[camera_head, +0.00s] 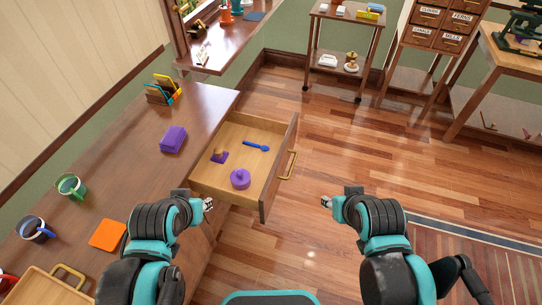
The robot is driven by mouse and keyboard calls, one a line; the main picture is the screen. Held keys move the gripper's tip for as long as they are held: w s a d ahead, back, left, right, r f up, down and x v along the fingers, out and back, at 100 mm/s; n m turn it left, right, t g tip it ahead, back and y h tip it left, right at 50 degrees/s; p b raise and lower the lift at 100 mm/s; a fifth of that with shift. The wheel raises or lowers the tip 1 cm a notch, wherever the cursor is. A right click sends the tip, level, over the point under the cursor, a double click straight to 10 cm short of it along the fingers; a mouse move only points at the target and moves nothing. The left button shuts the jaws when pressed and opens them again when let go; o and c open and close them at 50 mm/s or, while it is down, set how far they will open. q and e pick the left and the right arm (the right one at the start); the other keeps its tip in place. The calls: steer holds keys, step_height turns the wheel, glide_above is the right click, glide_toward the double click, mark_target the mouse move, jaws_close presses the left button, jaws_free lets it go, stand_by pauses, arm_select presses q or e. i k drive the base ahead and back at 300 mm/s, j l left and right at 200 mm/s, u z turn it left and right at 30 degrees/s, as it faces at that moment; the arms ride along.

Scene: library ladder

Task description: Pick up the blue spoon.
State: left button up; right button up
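The blue spoon (256,146) lies in the open wooden drawer (273,130), towards its far side. A purple lidded pot (240,178) and a small purple item with a tan top (219,156) are in the same drawer, nearer to me. My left gripper (208,204) is just outside the drawer's near left corner, apart from the spoon. My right gripper (326,202) is over the floor, right of the drawer front. Both look empty, but their fingers are too small to tell open from shut.
The brown desk (210,98) holds a purple block (173,139), an orange square (107,235), mugs (70,186) and a file holder (163,90). The drawer's brass handle (289,165) juts right. A wheeled cart (343,50) stands at the back. The floor right of the drawer is clear.

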mark_target(265, 148)
steer(key=u, duration=1.8)
steer(key=z, duration=1.7)
steer(key=i+l+z, duration=0.1)
steer(key=i+l, duration=0.55)
